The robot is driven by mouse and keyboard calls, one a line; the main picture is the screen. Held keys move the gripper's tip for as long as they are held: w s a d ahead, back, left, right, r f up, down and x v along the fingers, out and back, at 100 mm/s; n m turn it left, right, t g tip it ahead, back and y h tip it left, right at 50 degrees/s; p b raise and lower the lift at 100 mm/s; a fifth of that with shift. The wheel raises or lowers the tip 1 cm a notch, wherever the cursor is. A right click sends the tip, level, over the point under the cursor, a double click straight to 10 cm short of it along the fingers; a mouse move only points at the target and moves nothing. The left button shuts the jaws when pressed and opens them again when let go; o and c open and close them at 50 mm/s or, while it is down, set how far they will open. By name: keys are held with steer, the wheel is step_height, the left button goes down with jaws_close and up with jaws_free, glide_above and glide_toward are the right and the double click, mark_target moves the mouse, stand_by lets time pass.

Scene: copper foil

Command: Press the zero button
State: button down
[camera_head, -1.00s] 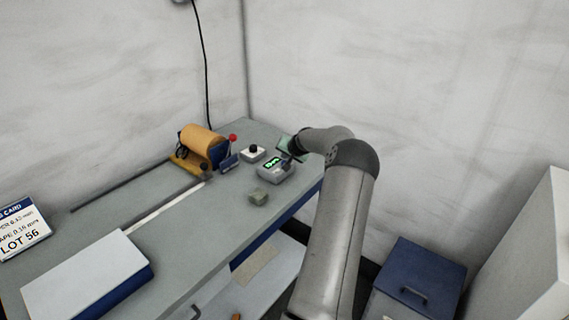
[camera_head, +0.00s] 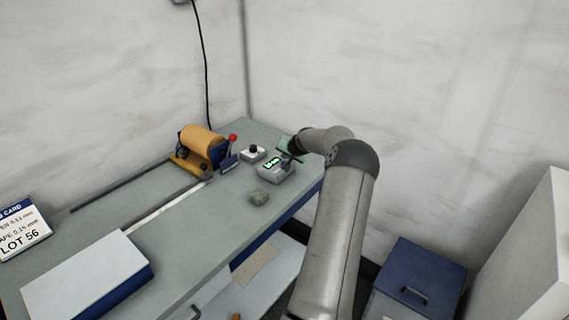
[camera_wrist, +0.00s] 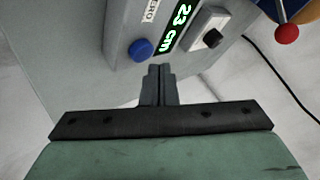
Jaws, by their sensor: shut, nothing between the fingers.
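The grey gauge box (camera_head: 277,172) with a green lit display stands near the far right end of the bench. In the wrist view its display (camera_wrist: 179,27) reads "23 cm". A round blue button (camera_wrist: 141,49) sits on the box beside a white label that reads "ZERO" (camera_wrist: 150,10). My gripper (camera_wrist: 159,71) is shut and empty, its fingertips just below and right of the button in that picture. They look apart from the button, but the depth of the gap is hard to judge.
A white box with a black knob (camera_head: 253,152) stands left of the gauge. An orange roll (camera_head: 201,140) and a red-knobbed lever (camera_head: 233,138) are further left. A small grey-green block (camera_head: 259,197) lies in front on the bench (camera_head: 215,225).

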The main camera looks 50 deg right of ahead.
steer(key=shift+f, duration=0.15)
stand_by(0.3)
steer(key=shift+f+b, duration=0.3)
steer(key=shift+b, duration=0.4)
steer(key=shift+f+b, duration=0.55)
steer(key=shift+b, duration=0.05)
stand_by(0.3)
steer(key=shift+r, duration=0.95)
steer(key=shift+r, duration=0.1)
steer(key=shift+r+p, duration=0.95)
steer(key=shift+r, duration=1.5)
